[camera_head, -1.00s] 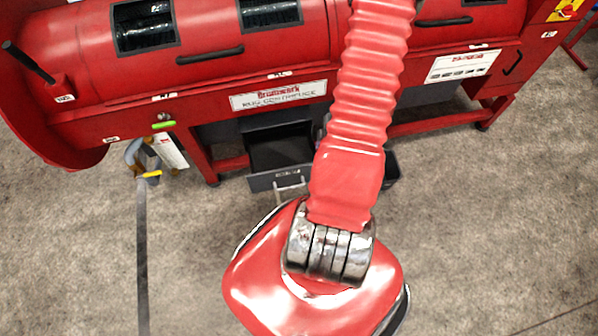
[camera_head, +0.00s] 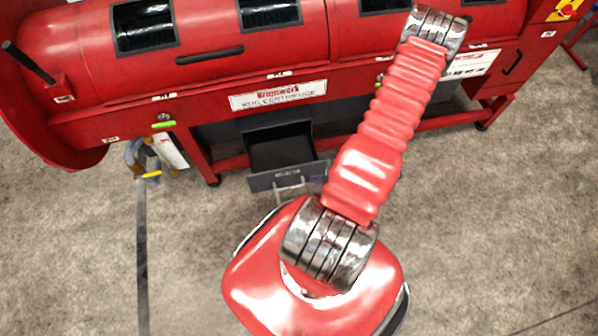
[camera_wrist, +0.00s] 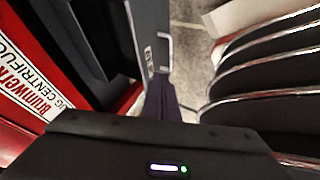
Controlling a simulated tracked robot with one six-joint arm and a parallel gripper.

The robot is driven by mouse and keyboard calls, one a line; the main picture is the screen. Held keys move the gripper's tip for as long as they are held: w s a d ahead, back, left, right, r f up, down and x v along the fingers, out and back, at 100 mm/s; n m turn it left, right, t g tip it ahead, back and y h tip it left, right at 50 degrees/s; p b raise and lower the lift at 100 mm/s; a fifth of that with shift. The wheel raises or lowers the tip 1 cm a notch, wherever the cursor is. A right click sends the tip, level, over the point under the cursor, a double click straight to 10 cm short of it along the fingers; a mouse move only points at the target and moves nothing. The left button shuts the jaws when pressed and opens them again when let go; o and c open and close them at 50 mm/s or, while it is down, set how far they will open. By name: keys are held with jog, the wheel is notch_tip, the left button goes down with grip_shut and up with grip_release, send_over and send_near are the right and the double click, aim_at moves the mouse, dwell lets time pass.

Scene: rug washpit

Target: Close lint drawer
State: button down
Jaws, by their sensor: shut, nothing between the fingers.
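The lint drawer (camera_head: 262,182) is dark grey and stands pulled out under the red centrifuge (camera_head: 230,55) in the head view. Its open inside and a pale handle (camera_head: 291,191) on its front show. In the wrist view the drawer front (camera_wrist: 139,35) is seen edge-on near the top middle, with its handle (camera_wrist: 168,52) on the right. My gripper (camera_wrist: 161,82) is shut and empty, its dark fingers pointing toward the lower end of the drawer front. I cannot tell whether they touch it. In the head view my gripper is hidden.
A red frame rail (camera_head: 420,122) and legs run along the machine's base. A grey hose or strap (camera_head: 141,240) lies on the left floor by a clamp-like item (camera_head: 143,160). The grey floor (camera_head: 490,220) is clear on the right.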

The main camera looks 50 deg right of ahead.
jog(key=shift+w+f, duration=0.1)
send_near(294, 171)
jog(key=s+x, duration=0.1)
jog(key=x, duration=0.3)
jog(key=shift+w+f, duration=0.15)
jog(key=shift+w, duration=0.5)
